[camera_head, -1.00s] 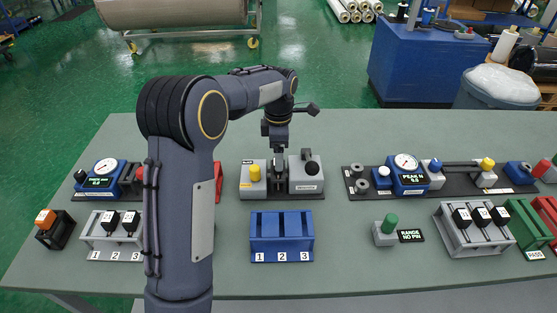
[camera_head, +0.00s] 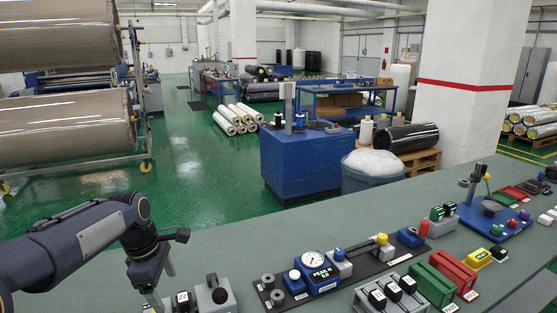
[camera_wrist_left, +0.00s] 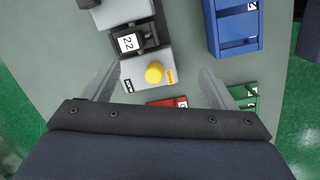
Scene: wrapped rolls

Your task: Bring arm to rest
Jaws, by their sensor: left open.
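My left arm comes in from the lower left in the head view, with its gripper (camera_head: 156,298) pointing down at the bottom edge. In the left wrist view the gripper (camera_wrist_left: 158,70) has its two fingers wide apart with nothing held. A black block labelled 22 (camera_wrist_left: 128,43) sits in this fixture, and I cannot tell any contact with the fingers. The grey part with a black knob (camera_head: 214,294) shows beside the gripper in the head view. My right gripper is not in view.
The grey-green table (camera_head: 300,240) bears a gauge station (camera_head: 318,273), a rack of black blocks (camera_head: 392,292), green (camera_head: 433,284) and red trays (camera_head: 452,270), and a blue stand (camera_head: 492,215). A blue rack (camera_wrist_left: 236,28) lies right in the wrist view. The table's back strip is clear.

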